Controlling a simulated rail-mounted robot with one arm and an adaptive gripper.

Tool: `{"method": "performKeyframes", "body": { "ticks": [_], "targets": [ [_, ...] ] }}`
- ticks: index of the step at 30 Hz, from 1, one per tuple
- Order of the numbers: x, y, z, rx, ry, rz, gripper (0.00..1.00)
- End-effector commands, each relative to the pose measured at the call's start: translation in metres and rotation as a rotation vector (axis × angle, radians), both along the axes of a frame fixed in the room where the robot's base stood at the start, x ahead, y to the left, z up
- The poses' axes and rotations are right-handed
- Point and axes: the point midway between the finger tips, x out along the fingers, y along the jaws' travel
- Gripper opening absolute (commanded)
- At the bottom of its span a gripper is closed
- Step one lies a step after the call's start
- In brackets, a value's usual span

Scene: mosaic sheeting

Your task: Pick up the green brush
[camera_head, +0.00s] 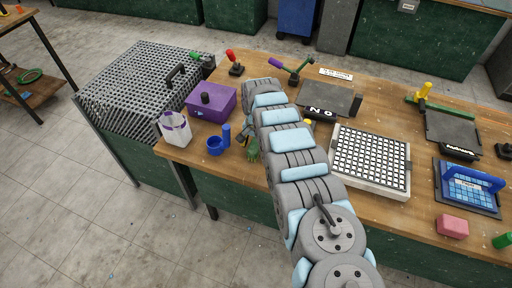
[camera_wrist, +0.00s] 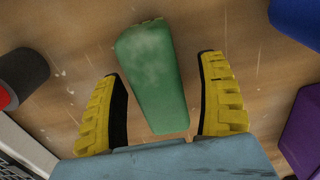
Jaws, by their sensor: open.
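The green brush (camera_wrist: 150,75) appears in the wrist view as a long green block over the wooden table, its far end at the top. My gripper (camera_wrist: 160,64) is open, with one yellow finger on each side of it and gaps between fingers and block. The near end of the block reaches down toward my gripper's base. In the head view a small green shape (camera_head: 253,149), which looks like the brush, shows just left of my arm; my arm hides most of my gripper there.
A blue cup (camera_head: 215,146), a white container (camera_head: 173,130) and a purple box (camera_head: 222,97) stand left of the brush. A white tray of tiles (camera_head: 393,187) lies to the right. In the wrist view, a dark, red-edged object (camera_wrist: 24,72) is at the left.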

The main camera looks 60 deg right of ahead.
Motion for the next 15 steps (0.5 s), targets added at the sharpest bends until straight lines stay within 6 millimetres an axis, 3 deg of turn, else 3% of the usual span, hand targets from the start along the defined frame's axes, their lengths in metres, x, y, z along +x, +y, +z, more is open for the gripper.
{"method": "performKeyframes", "body": {
  "ticks": [12,15],
  "targets": [
    [-0.0009,0.0005,-0.0083,0.001,0.002,0.000,0.73],
    [-0.0009,0.0005,-0.0083,0.001,0.002,0.000,0.45]
  ]
}}
